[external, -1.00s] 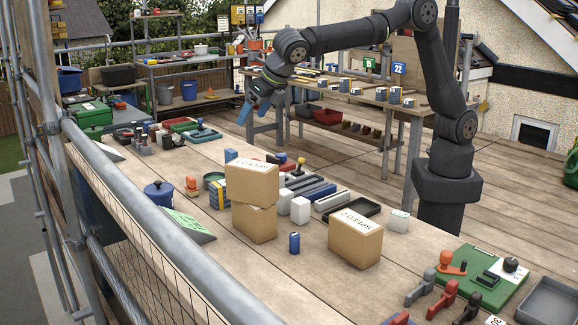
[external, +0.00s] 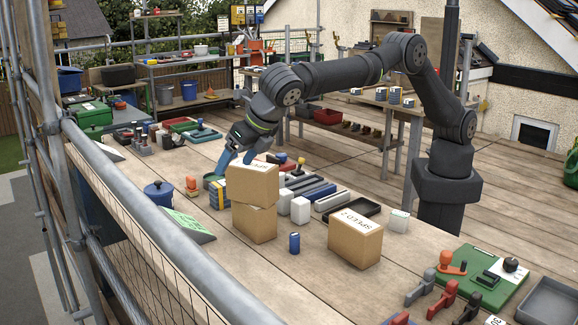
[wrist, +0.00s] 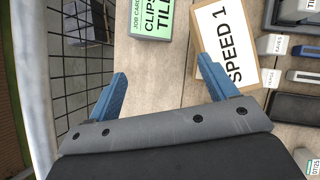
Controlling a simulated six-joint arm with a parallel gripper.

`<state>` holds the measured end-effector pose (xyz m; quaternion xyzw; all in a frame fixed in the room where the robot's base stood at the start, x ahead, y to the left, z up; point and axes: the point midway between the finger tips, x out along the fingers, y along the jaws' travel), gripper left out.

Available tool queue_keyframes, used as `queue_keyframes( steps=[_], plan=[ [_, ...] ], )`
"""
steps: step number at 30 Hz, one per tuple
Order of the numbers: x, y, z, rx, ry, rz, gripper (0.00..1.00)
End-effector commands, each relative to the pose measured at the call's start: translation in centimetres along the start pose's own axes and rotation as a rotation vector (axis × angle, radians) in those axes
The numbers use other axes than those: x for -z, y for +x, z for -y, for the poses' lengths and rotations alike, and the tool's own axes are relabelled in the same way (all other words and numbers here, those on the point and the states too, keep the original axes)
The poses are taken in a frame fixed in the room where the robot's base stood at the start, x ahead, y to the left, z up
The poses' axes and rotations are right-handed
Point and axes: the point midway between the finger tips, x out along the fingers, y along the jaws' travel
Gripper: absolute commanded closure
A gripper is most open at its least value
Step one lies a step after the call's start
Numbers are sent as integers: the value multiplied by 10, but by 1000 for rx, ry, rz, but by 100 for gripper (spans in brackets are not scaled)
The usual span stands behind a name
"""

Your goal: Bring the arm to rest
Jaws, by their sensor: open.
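My gripper (external: 235,163) is open and empty, low over the bench, just behind the top of two stacked cardboard boxes (external: 252,186) in the external view. One blue finger overlaps the rear edge of the top box in the picture; I cannot tell whether they touch. In the wrist view the two blue fingers of my gripper (wrist: 164,85) are spread wide. The box labelled SPEED 1 (wrist: 228,45) lies by the right finger, with bare wood between the fingers.
A second cardboard box (external: 355,240) stands to the right. A green job card (external: 187,224) leans at the bench's front edge beside the scaffold rail (external: 150,205). A blue pot (external: 159,194), white blocks and dark bars crowd the area around the stack.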

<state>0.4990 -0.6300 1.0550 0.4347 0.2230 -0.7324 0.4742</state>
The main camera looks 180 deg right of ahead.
Motion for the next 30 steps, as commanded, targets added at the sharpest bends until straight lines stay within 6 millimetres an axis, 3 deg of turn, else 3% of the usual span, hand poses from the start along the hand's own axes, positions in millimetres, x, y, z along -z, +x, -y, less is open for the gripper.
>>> queue_keyframes(
  steps=[18, 30],
  plan=[
    [102, 2, -73, -21, 62, 1, 22],
    [129, 35, -73, -21, 70, 2, 22]
  ],
)
